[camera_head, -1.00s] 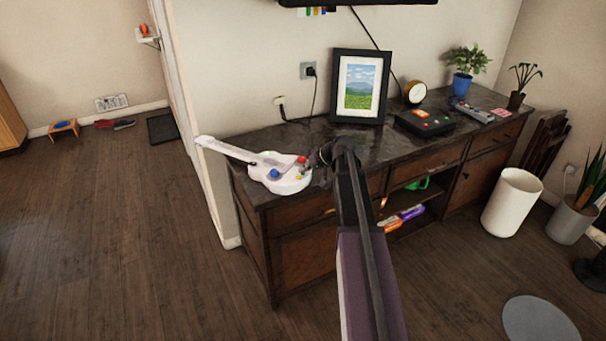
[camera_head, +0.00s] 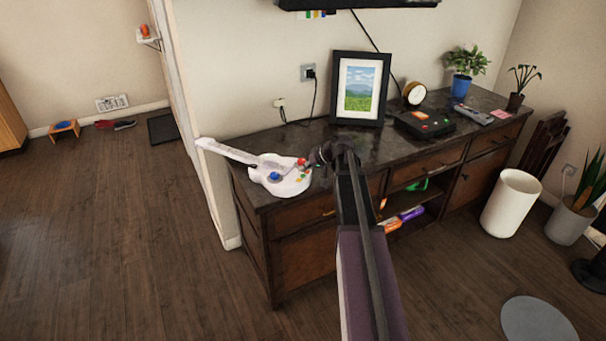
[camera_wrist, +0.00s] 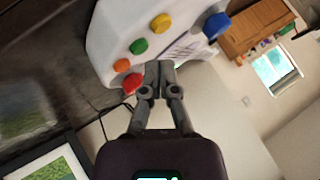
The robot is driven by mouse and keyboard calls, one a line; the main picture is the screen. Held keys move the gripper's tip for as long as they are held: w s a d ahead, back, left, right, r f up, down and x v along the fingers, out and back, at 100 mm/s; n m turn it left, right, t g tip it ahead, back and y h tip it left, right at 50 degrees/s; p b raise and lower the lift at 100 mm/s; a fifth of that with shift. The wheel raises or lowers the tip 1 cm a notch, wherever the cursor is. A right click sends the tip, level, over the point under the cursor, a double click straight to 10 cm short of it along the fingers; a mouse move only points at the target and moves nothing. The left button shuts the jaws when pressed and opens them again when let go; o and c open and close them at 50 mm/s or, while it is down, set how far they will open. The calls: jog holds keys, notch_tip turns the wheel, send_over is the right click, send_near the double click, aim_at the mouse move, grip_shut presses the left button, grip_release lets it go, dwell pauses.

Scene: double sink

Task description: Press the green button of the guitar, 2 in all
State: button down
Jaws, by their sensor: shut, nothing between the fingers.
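The white toy guitar (camera_head: 290,188) lies on the left end of the dark cabinet top, its neck pointing left. In the wrist view the guitar body (camera_wrist: 110,35) fills the upper middle. Its green button (camera_wrist: 139,46) sits between an orange button (camera_wrist: 122,65) and a yellow button (camera_wrist: 161,23). A red button (camera_wrist: 133,83) is just left of my fingers, and a blue knob (camera_wrist: 216,25) is at the upper right. My gripper (camera_wrist: 160,66) is shut and empty, its tips close to the green button, right of and below it in the picture. Contact with the guitar cannot be told.
A framed picture (camera_head: 340,102) stands on the cabinet top (camera_head: 395,153) behind my arm. A dark box with coloured buttons (camera_head: 424,124), a round clock (camera_head: 415,93) and a potted plant (camera_head: 462,86) are farther right. A white bin (camera_head: 512,203) stands on the floor at right.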

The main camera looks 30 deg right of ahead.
aim_at(304, 176)
jog(key=shift+r, duration=0.1)
dwell(0.3)
notch_tip(304, 176, up, 5)
jog(key=p, duration=0.5)
dwell(0.9)
jog(key=s+a+r+n+g+h+p, duration=0.1)
jog(key=s+a+g+h+p, duration=0.4)
jog(key=s+a, duration=1.9)
jog(key=shift+s+r+g+h+p, duration=0.2)
jog(key=shift+s+g+h+p, duration=0.1)
jog(key=shift+s+g+p, duration=0.65)
jog(key=shift+w, duration=0.15)
